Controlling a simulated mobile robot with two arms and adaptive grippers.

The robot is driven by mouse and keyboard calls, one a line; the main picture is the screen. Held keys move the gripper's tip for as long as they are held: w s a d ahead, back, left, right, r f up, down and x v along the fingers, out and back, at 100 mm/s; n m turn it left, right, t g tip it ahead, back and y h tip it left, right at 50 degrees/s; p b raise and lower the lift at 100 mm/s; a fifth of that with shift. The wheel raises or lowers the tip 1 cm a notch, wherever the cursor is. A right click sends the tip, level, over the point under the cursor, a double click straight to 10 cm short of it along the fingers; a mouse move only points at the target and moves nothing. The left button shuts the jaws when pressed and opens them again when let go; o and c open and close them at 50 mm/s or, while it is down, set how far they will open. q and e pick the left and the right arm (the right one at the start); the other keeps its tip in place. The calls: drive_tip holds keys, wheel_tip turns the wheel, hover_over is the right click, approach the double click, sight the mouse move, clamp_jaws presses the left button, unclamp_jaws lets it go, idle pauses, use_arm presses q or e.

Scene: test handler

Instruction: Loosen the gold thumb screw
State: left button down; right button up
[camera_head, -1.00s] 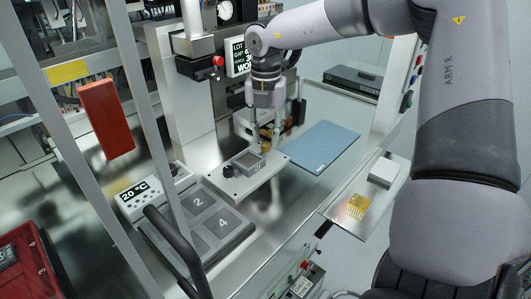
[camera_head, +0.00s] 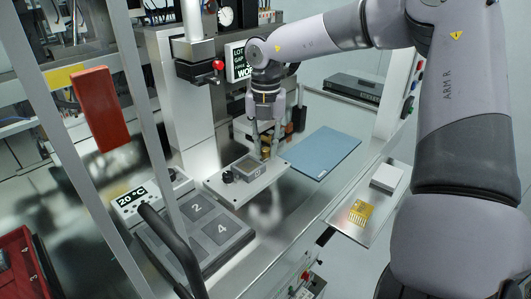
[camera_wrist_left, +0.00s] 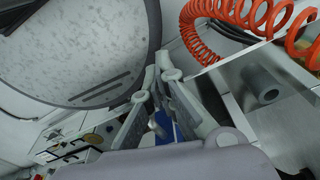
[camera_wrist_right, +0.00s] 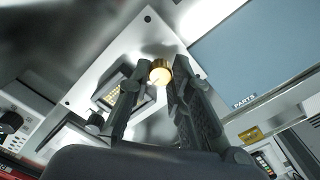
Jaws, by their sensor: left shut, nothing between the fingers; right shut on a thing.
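The gold thumb screw (camera_wrist_right: 160,72) stands on a pale metal plate (camera_wrist_right: 148,35) beside a small square dark-framed part in the right wrist view. My right gripper (camera_wrist_right: 158,84) is shut on the screw, a fingertip on each side of its knurled head. In the head view the right gripper (camera_head: 265,152) reaches down to the plate (camera_head: 222,188), and its fingers partly hide the screw. My left gripper (camera_wrist_left: 166,78) is shut and empty in the left wrist view, away from the plate. It is not visible in the head view.
A blue mat (camera_head: 325,153) lies right of the plate. A numbered grey tray (camera_head: 245,238) and a temperature display (camera_head: 131,197) lie in front and left. An orange coiled hose (camera_wrist_left: 205,40) hangs near my left gripper.

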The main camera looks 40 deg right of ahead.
drive_tip(key=shift+n, duration=1.2)
drive_tip(key=shift+n+b, duration=0.45)
drive_tip(key=shift+n, duration=1.15)
